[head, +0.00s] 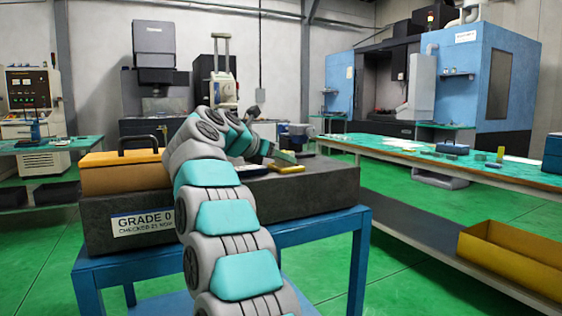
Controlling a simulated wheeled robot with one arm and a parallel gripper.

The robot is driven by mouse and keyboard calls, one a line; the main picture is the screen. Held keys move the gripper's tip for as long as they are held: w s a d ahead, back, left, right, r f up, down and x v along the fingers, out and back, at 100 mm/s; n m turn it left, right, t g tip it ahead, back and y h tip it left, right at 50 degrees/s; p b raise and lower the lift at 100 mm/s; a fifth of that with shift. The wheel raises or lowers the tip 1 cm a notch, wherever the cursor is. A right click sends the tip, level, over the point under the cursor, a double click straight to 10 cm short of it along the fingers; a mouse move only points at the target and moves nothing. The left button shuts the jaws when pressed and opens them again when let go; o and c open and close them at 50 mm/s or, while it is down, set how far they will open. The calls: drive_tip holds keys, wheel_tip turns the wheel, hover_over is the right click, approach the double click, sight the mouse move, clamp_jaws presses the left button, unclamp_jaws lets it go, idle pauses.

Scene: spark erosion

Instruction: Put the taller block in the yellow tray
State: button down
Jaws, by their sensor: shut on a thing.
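My gripper (268,150) is over the dark granite plate, partly hidden behind my own arm. It is shut on a small grey-green block (285,157), which shows at the jaw end. I cannot tell whether this is the taller block, as no second block shows clearly beside it. A low yellow thing (288,169), perhaps the yellow tray, lies on the plate just below and in front of the block in the picture. The block's exact height above it is unclear.
The granite plate (325,187) rests on a blue stand (325,226). An orange-yellow toolbox (122,174) stands on its left. A dark object (297,135) is behind the gripper. At right are a long green-topped bench (400,152) and a yellow bin (515,262) on its lower shelf.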

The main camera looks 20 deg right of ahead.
drive_tip(key=shift+f, duration=0.25)
drive_tip(key=shift+c, duration=1.6)
unclamp_jaws()
drive_tip(key=shift+r, duration=0.15)
